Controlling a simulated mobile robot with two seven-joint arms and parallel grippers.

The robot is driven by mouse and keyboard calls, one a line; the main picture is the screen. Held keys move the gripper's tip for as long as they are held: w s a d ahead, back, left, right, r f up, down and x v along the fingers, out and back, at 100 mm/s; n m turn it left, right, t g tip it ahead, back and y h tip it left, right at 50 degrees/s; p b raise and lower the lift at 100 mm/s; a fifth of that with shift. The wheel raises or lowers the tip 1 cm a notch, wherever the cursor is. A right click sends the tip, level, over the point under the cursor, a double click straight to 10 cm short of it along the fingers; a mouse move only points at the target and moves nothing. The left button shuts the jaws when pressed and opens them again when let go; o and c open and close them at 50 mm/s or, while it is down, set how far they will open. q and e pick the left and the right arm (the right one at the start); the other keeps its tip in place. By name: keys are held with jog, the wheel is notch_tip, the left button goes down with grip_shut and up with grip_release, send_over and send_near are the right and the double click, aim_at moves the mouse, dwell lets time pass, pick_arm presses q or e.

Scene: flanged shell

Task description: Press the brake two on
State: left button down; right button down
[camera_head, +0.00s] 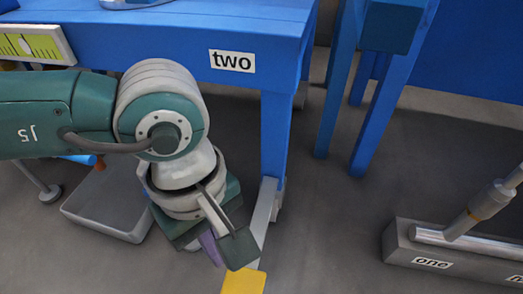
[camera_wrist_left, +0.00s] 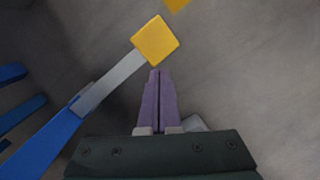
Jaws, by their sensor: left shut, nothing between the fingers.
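The brake of the blue table (camera_head: 262,32) labelled "two" is a grey lever (camera_head: 264,217) with a yellow pedal (camera_head: 243,281) at its end, low by the table leg. In the left wrist view the yellow pedal (camera_wrist_left: 155,41) lies just beyond my fingertips, with the grey lever (camera_wrist_left: 110,82) running down-left to the blue leg. My left gripper (camera_head: 212,250) has purple fingers and is shut and empty, close to the pedal's left in the head view. In the left wrist view its fingers (camera_wrist_left: 157,76) point at the pedal. I cannot tell whether they touch. My right gripper is not in view.
A grey block labelled "one" (camera_head: 401,240) with a metal rod stands at the right. Another blue frame (camera_head: 344,85) stands behind the table. A grey box-like base (camera_head: 105,208) lies under my left arm. A yellow patch (camera_wrist_left: 178,4) shows at the top edge of the wrist view. The floor between is clear.

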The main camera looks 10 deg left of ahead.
pick_arm(q)
notch_tip(320, 180, up, 8)
jog(key=p, duration=0.5)
jog(key=shift+w+a+f, duration=0.2)
jog(key=shift+w+a, duration=0.1)
jog(key=shift+a, duration=0.15)
